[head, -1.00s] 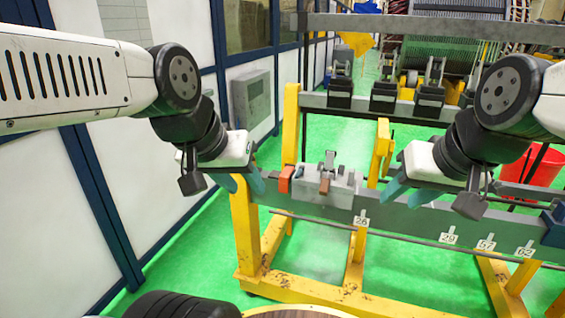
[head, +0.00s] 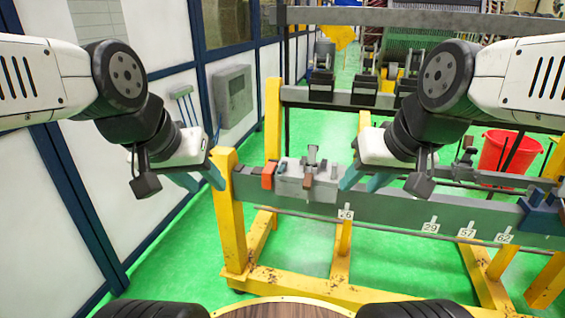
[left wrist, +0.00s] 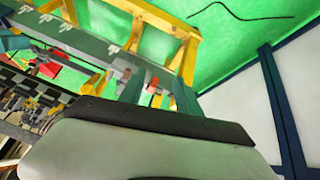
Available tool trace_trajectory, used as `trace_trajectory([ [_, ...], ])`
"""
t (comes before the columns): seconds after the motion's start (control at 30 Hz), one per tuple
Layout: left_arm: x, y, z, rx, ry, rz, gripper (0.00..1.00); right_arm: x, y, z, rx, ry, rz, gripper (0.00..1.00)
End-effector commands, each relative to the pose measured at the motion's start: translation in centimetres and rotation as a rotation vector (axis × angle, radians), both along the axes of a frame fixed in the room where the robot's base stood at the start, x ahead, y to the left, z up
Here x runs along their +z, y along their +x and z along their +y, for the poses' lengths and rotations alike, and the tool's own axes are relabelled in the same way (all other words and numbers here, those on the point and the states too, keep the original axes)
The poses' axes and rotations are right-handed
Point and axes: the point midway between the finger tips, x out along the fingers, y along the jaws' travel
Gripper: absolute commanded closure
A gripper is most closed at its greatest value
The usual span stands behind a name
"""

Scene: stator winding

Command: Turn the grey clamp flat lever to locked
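The grey clamp (head: 292,187) is a block on the long grey beam, with an upright grey lever (head: 312,156) and a small brown piece (head: 308,179) on its front. An orange block (head: 268,175) sits at its left end. Which part is the flat lever is too small to tell. My left gripper (head: 203,180) has its teal fingers apart, empty, left of the clamp past the beam's end. My right gripper (head: 364,180) is open and empty, just right of the clamp; contact cannot be told. The left wrist view shows an orange piece on the beam (left wrist: 152,86).
The beam (head: 400,208) rests on a yellow frame (head: 232,235) and carries number tags. A blue fixture (head: 540,212) stands at the right. A rear rail (head: 340,100) holds black blocks. A red bucket (head: 505,152) is behind. Green floor is open at left.

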Motion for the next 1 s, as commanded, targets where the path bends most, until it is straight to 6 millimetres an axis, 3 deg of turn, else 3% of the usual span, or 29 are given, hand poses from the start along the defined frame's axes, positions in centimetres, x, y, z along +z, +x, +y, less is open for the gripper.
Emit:
trace_trajectory([
  [0.23,0.0,0.4,0.0,0.0,0.001,-0.003,0.62,0.0,0.0,0.0,0.0,0.0,0.0,0.62],
  [0.37,0.1,3.4,-0.2,-0.004,0.01,-0.04,0.62,0.0,0.0,0.0,0.0,0.0,0.0,0.62],
  [0.67,-1.4,19.1,-2.0,-0.035,0.049,-0.267,0.62,0.0,0.0,0.0,0.0,0.0,0.0,0.62],
  [0.8,-3.4,25.9,-3.5,-0.059,0.057,-0.387,0.62,0.0,0.0,0.0,0.0,0.0,0.0,0.62],
  [1.0,-7.8,33.9,-6.1,-0.087,0.052,-0.556,0.62,0.0,0.0,0.0,0.0,0.0,0.0,0.62],
])
